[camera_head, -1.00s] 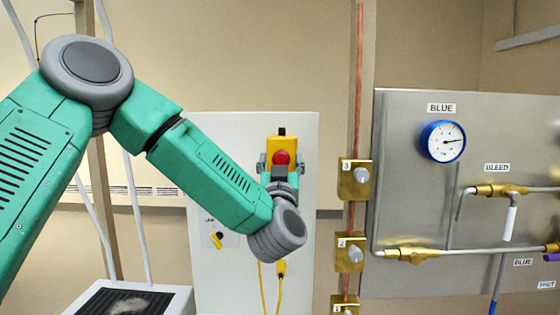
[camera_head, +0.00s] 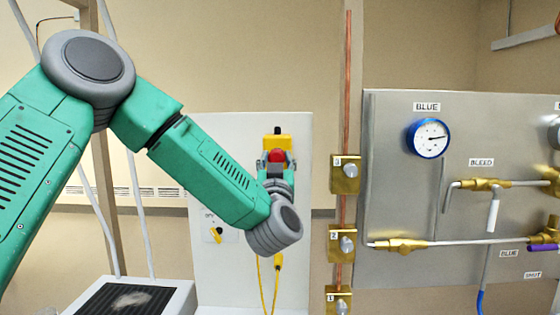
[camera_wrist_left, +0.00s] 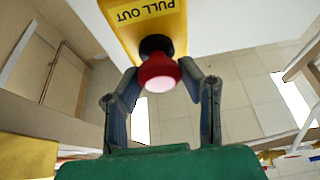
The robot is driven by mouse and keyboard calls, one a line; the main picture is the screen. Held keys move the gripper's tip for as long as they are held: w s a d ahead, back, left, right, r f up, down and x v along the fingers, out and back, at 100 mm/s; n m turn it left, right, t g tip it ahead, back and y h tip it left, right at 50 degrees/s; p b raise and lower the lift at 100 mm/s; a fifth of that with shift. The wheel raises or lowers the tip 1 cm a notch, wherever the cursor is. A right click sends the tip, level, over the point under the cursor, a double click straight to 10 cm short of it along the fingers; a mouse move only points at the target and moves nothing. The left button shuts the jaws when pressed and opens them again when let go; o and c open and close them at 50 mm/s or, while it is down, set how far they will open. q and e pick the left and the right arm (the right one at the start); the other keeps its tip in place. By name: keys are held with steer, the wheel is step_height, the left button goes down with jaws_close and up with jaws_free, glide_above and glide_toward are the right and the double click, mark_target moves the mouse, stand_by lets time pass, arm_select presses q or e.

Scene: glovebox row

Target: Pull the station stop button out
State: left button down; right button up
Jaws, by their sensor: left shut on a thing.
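The stop button is a red mushroom head (camera_head: 277,156) on a yellow box (camera_head: 283,142) fixed to a white panel (camera_head: 218,135). In the left wrist view the red head (camera_wrist_left: 159,73) stands on a dark collar below the yellow box (camera_wrist_left: 150,28), which reads "PULL OUT". My left gripper (camera_head: 277,163) is at the button, one finger on each side. In the left wrist view its fingers (camera_wrist_left: 160,80) close in on the sides of the red head and are shut on it. My right gripper is not in view.
A yellow cable hangs below the box. To the right stand a copper pipe (camera_head: 344,110) with numbered brass blocks and a steel panel (camera_head: 400,170) with a blue gauge (camera_head: 428,138) and valves. A white box with a dark top (camera_head: 165,298) is at the lower left.

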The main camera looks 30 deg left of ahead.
arm_select(q)
steer(key=c, duration=1.4)
jaws_free()
steer(key=shift+f, duration=0.2)
steer(key=o, duration=0.4)
steer(key=shift+a, duration=0.2)
steer(key=shift+a+f, duration=0.1)
steer(key=shift+a, duration=0.1)
steer(key=shift+w+d, duration=0.1)
steer(key=shift+d, duration=0.4)
steer(key=v, duration=0.4)
steer(key=shift+d, duration=0.25)
glide_toward(279, 160)
steer(key=s+f, duration=0.1)
steer(key=s, duration=0.1)
steer(key=shift+w, duration=0.2)
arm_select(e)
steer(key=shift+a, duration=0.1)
